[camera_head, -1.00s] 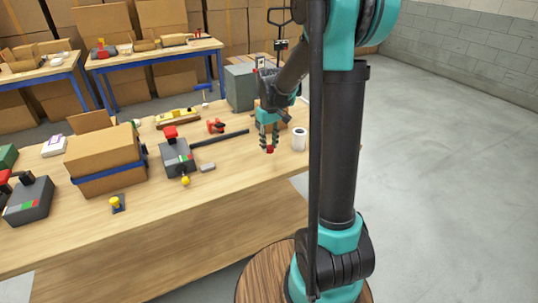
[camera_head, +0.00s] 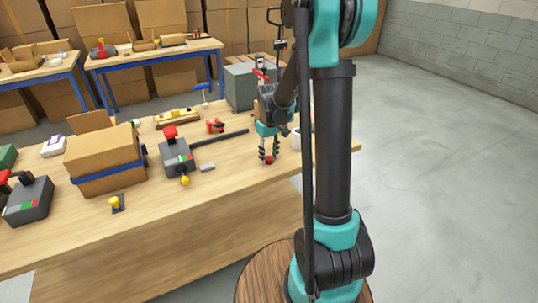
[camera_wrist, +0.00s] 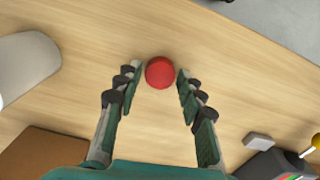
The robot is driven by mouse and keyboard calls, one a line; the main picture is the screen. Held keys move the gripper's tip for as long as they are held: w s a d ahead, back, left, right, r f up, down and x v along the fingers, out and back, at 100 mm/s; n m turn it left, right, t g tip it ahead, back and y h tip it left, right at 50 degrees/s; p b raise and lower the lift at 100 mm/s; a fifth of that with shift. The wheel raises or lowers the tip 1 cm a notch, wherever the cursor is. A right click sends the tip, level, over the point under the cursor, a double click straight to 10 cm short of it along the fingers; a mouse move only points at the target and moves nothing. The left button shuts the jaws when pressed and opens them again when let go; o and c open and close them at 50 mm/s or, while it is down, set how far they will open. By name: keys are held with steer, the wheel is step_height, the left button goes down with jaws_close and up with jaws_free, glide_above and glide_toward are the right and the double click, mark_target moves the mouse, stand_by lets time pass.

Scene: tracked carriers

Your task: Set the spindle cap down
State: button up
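The spindle cap, a small round red piece (camera_head: 269,160), is at the tabletop near the right part of the wooden table. In the wrist view the red cap (camera_wrist: 160,73) lies between my fingertips with a narrow gap on each side. My gripper (camera_head: 269,158) points down over it with its fingers spread, and it also shows in the wrist view (camera_wrist: 159,73). The gripper is open around the cap and does not appear to grip it. The cap's underside is hidden.
A white cylinder (camera_wrist: 25,65) stands left of the gripper in the wrist view. A small grey block (camera_head: 207,168) and a grey control box (camera_head: 178,162) with a yellow knob lie to the left on the table (camera_head: 225,190). A cardboard box (camera_head: 105,160) stands further left.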

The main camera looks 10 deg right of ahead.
mark_target(269, 158)
steer(key=shift+o, duration=0.8)
steer(key=shift+r, duration=0.15)
step_height(269, 158, up, 12)
steer(key=s+d+f+m+t, duration=0.2)
steer(key=s+f, duration=0.3)
steer(key=s, duration=0.6)
steer(key=s+d+f+m+t, duration=0.2)
steer(key=s+f, duration=0.4)
steer(key=s, duration=0.5)
steer(key=shift+s+d+f+m, duration=0.2)
steer(key=shift+s+m, duration=0.1)
steer(key=shift+m, duration=0.2)
